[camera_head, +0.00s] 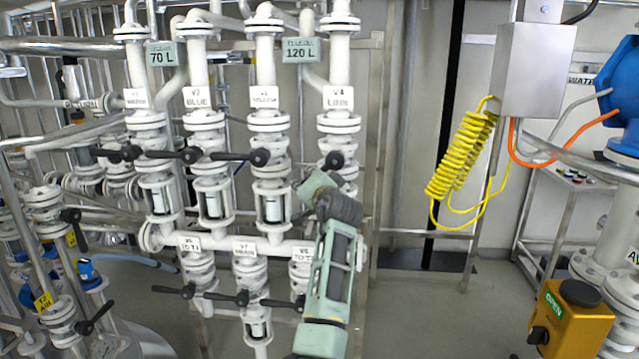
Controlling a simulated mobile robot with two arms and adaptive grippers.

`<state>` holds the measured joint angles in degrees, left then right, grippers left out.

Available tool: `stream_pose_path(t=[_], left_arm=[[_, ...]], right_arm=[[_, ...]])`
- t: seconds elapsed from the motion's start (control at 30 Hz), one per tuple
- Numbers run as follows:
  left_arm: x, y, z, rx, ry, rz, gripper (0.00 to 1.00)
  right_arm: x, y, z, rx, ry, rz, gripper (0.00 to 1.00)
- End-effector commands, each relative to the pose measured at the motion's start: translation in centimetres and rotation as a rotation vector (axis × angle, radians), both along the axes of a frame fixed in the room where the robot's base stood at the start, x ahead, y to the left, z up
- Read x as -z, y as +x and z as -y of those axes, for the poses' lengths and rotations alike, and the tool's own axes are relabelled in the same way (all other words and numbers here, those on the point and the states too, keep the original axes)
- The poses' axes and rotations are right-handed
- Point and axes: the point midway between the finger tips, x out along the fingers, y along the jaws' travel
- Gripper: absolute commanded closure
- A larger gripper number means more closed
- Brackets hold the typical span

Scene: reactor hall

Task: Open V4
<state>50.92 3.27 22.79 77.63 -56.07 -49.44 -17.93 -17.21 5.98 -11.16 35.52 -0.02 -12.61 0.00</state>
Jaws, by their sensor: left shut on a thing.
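Valve V4 is in the upper middle of the head view, on the rightmost white pipe, under a white label (338,97) reading V4. Its black round handle part (333,160) shows just above my gripper. My left gripper (320,186) is directly below and in front of it, shut on the V4 handle. The fingertips and most of the handle are hidden by the gripper and wrist, so I cannot tell the handle's exact angle. My right gripper is not in view.
Valves V1 (130,152), V2 (190,155) and V3 (260,157) stand to the left, their black levers pointing left. More valves sit below. A coiled yellow hose (461,155) hangs from a grey box (535,70) at right. Floor between is clear.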

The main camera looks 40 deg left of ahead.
Motion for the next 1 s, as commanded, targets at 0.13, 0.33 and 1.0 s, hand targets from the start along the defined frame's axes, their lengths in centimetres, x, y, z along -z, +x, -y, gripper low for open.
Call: stream_pose_path(t=[0.13,0.33,1.0], left_arm=[[1.3,0.7,0.8,0.008,-0.130,0.075,1.00],[2.3,1.4,2.0,0.010,-0.292,0.175,1.00],[3.4,3.5,5.5,0.007,-0.694,0.419,1.00]], right_arm=[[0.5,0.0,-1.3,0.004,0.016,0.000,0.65],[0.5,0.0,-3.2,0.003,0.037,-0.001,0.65],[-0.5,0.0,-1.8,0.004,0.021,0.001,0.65]])
